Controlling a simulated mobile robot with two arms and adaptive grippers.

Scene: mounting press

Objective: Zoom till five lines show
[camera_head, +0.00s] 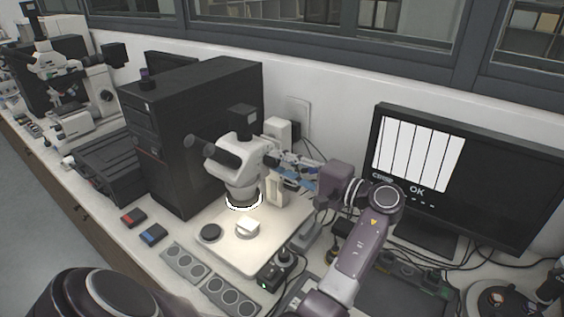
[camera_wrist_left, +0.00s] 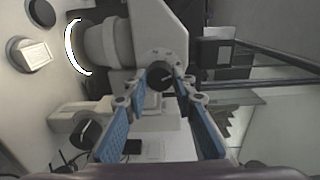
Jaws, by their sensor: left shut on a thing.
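The white stereo microscope (camera_head: 236,160) stands on its lit base, with a small pale sample block (camera_head: 247,228) under the ring light. My left gripper (camera_head: 273,160) is at the right side of its head. In the left wrist view my blue-padded fingers (camera_wrist_left: 159,88) are shut on the dark zoom knob (camera_wrist_left: 160,74), one fingertip on each side. In the head view the gripper hides the knob. The monitor (camera_head: 489,178) shows a white picture crossed by several dark vertical lines, with "OK" below it. My right gripper is not in view.
A black computer tower (camera_head: 190,130) stands left of the microscope. Red (camera_head: 133,218) and blue (camera_head: 152,235) small boxes and grey trays (camera_head: 185,262) lie at the bench front. A small box with a green light (camera_head: 268,272) sits near the base.

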